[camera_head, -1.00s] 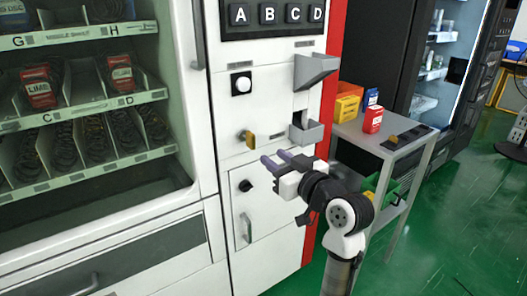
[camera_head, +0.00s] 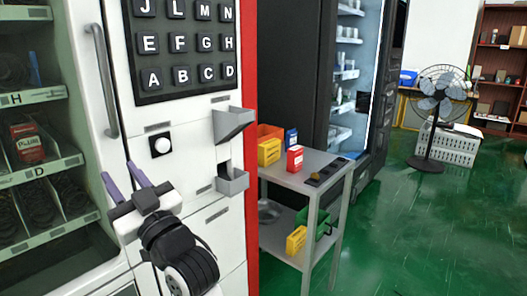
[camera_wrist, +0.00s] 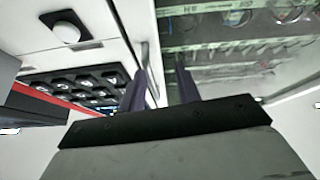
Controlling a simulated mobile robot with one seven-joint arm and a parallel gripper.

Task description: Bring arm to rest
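My gripper (camera_head: 126,184) is in the lower left of the head view, in front of the white vending machine's control panel (camera_head: 185,125). Its two purple fingers point up and stand apart with nothing between them. In the wrist view the gripper (camera_wrist: 160,92) also shows spread fingers with an empty gap, the panel buttons to the left and the glass display to the right. My arm is folded low below the gripper.
A grey side table (camera_head: 325,160) stands right of the machine, with a red box (camera_head: 295,158), yellow box (camera_head: 268,152) and blue box (camera_head: 291,137). Grey trays (camera_head: 232,181) jut from the panel. A black fan (camera_head: 440,95) stands farther back. Green floor at right is free.

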